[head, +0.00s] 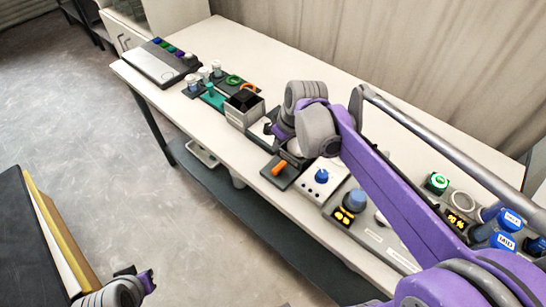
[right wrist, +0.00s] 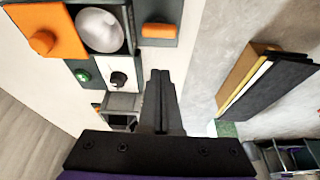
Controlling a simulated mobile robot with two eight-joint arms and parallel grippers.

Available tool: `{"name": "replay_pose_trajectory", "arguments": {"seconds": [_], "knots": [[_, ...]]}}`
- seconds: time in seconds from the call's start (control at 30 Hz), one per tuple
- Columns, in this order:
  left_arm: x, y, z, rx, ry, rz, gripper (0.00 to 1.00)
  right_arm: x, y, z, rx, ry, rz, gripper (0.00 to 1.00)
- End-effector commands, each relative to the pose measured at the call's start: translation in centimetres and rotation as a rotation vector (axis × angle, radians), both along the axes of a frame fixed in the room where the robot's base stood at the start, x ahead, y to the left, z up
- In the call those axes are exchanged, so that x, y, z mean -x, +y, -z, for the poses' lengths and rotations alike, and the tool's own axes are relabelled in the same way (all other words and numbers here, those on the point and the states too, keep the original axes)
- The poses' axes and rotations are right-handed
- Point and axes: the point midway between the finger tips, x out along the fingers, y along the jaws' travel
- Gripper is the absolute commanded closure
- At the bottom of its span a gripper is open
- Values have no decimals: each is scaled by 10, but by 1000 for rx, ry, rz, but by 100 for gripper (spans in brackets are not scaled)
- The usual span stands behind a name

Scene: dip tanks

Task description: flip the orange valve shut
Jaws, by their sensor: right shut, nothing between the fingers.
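The orange valve handle (head: 279,168) lies across a dark plate at the table's front edge in the head view. An orange bar-shaped handle on a dark plate, which looks like the same valve (right wrist: 158,30), shows beyond my fingertips in the right wrist view. My right gripper (right wrist: 161,75) is shut and empty, its fingers apart from the handle in that picture. In the head view my right wrist is over the table just behind the valve and hides the fingertips. My left gripper (head: 145,280) is at the lower left, away from the table; its jaws are unclear.
A white panel with a blue knob (head: 321,175) stands right beside the valve. A black open box (head: 244,107) is to its left. A larger orange part (right wrist: 45,30) and a white dome (right wrist: 100,29) sit left of the handle in the wrist view.

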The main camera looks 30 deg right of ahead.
Motion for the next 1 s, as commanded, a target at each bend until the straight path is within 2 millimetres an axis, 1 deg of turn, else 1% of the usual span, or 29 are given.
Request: {"name": "replay_pose_trajectory", "arguments": {"seconds": [0.03,0.1,0.2,0.67,0.77,0.83,1.0], "knots": [[-1,0,-2,0,-2,0,100,-10,-6,-3,-1,2,-13,100],[-1,0,-4,0,-3,0,100,-19,-10,-5,-5,5,-34,100],[-2,0,-5,0,-3,0,100,-26,-15,-6,-6,7,-53,100],[-2,0,-4,0,-3,0,100,-29,-16,-3,-6,8,-60,100],[-1,0,-3,0,-3,0,100,-32,-15,5,-7,8,-61,100],[-1,0,-2,0,-2,0,100,-35,-13,15,-7,8,-61,100],[0,0,0,0,0,0,100,-45,-8,48,-7,8,-61,100]]}}
